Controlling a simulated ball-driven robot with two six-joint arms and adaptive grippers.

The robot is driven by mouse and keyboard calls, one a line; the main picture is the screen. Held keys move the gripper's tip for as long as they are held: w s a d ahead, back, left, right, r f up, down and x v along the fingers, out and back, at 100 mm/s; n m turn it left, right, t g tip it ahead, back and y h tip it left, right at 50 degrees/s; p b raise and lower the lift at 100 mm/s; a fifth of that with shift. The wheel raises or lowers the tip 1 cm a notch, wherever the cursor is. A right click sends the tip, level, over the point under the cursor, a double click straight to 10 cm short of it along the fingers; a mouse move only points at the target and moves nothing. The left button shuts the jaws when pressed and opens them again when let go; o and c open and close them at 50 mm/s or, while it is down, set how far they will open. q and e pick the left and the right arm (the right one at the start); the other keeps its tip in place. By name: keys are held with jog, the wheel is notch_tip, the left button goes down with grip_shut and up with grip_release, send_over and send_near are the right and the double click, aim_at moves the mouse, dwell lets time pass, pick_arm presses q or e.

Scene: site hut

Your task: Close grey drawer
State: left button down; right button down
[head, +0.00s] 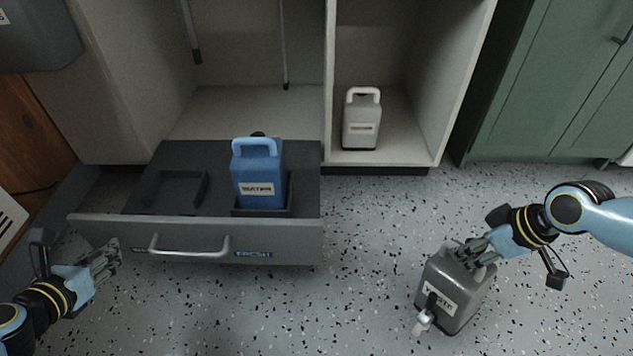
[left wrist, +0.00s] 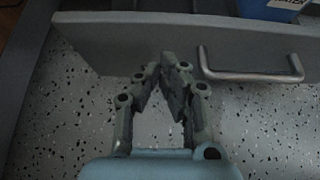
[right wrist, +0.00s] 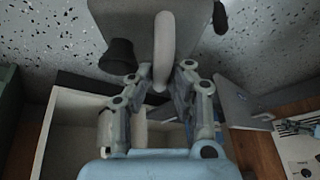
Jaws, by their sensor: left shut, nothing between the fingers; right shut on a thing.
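The grey drawer (head: 105,230) is pulled out from the lower left of the cabinet. Its front has a silver bar handle (head: 190,250), also in the left wrist view (left wrist: 252,76). A blue container (head: 258,178) with a label stands in the drawer's right tray; the left tray is empty. My left gripper (head: 112,252) is shut and empty, close by the left part of the drawer front, left of the handle; in the left wrist view its fingertips (left wrist: 168,62) overlap the front's lower edge, contact unclear. My right gripper (head: 466,250) is shut on the handle of a grey container (head: 455,290).
A white container (head: 361,125) stands in the right cabinet compartment. Green cabinets (head: 555,80) stand at the right, and a wooden panel (head: 30,150) is at the far left. Speckled floor (head: 365,230) is clear between the drawer and the grey container.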

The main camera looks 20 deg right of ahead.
aim_at(127, 228)
pick_arm(q)
jog(key=shift+w+d+r, duration=0.1)
jog(key=shift+w+d, duration=0.25)
jog(key=shift+w, duration=0.55)
jog(key=shift+w+d, duration=0.3)
jog(key=shift+w, duration=0.55)
pick_arm(e)
jog(key=shift+f, duration=0.3)
